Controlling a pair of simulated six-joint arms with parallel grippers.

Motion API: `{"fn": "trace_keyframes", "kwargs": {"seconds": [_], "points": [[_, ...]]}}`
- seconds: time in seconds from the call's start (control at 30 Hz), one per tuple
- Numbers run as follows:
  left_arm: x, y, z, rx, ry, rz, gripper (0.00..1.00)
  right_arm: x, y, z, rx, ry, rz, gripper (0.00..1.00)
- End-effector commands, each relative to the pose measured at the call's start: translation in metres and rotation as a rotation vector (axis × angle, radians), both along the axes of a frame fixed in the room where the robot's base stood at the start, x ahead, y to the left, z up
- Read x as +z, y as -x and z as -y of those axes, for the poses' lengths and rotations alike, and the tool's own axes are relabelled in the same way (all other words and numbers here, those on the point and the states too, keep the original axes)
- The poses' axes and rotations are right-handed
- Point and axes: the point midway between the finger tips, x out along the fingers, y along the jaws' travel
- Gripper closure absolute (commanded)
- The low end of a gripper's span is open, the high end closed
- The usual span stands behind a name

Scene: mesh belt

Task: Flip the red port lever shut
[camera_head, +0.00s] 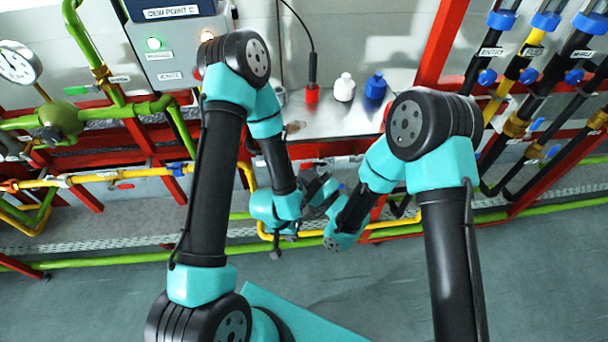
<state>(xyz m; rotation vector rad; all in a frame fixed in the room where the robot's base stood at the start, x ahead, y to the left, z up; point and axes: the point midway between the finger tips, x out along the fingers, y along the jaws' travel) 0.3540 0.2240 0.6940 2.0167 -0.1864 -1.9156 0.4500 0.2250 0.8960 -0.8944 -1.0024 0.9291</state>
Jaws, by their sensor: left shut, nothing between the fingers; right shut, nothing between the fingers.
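A small red part (307,166) shows on the rail below the steel bench, just behind the dark fingers. It may be the red port lever, but it is mostly covered and I cannot tell its angle. My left gripper (321,193) is shut and empty close in front of it; whether it touches cannot be told. Another small red handle (125,186) shows below the yellow pipe at left.
A steel bench (345,118) behind the grippers holds a white bottle (344,88), a blue bottle (376,86) and a red-based probe (312,94). A yellow pipe (120,175) and green pipe (120,258) run across. Labelled pipes slope down at right. The floor (390,285) is clear.

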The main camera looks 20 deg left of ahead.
Motion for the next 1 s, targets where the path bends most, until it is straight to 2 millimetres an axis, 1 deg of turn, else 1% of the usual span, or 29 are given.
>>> {"fn": "trace_keyframes", "kwargs": {"seconds": [0.13,0.23,0.37,0.47,0.5,0.8,1.0], "points": [[0.000,0.000,0.000,0.000,0.000,0.000,1.00,-0.003,-0.001,0.001,-0.003,0.000,-0.001,1.00],[0.000,0.000,0.000,0.000,0.000,0.000,1.00,-0.011,-0.002,0.002,-0.003,0.001,-0.002,1.00],[0.000,0.000,0.000,0.000,0.000,0.000,1.00,-0.028,-0.003,0.004,-0.003,0.002,-0.002,1.00],[0.000,0.000,0.000,0.000,0.000,0.000,1.00,-0.044,-0.004,0.007,-0.004,0.001,-0.004,1.00],[0.000,0.000,0.000,0.000,0.000,0.000,1.00,-0.049,0.002,0.011,-0.002,0.002,-0.004,1.00],[0.000,0.000,0.000,0.000,0.000,0.000,1.00,-0.089,0.034,0.038,-0.003,0.002,-0.005,1.00],[0.000,0.000,0.000,0.000,0.000,0.000,1.00,-0.106,0.047,0.050,-0.001,0.001,-0.002,1.00]]}}
